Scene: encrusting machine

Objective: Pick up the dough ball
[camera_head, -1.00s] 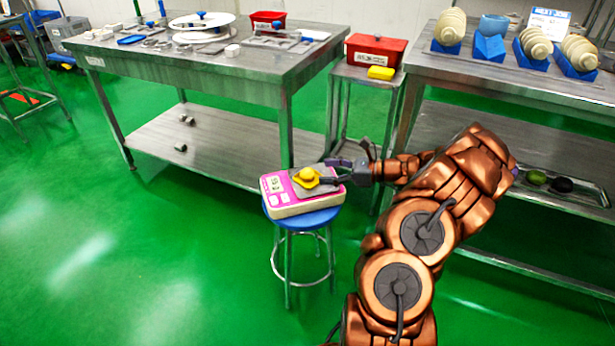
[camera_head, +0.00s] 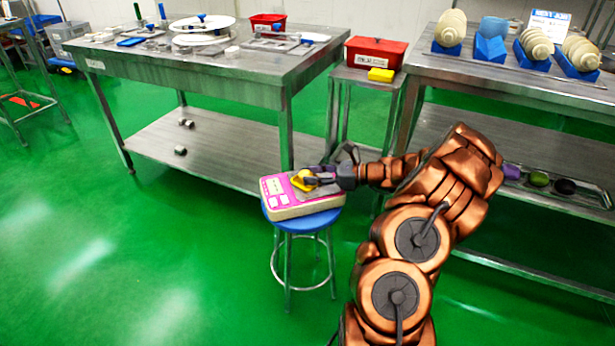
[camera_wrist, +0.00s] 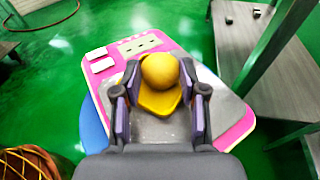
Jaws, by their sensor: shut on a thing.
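The yellow dough ball (camera_wrist: 160,69) sits on a small yellow tray (camera_wrist: 161,100) on the metal plate of a pink and white scale (camera_head: 298,209). The ball also shows in the head view (camera_head: 309,176), partly covered by my fingers. My gripper (camera_wrist: 161,94) reaches in from the right in the head view, low over the scale plate.
The scale stands on a blue round stool (camera_head: 304,224). A steel table (camera_head: 215,70) is behind it, with a lower shelf. A small stand with a red box (camera_head: 376,52) and a yellow block (camera_head: 381,75) is at the back. Another steel table (camera_head: 510,84) is at the right.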

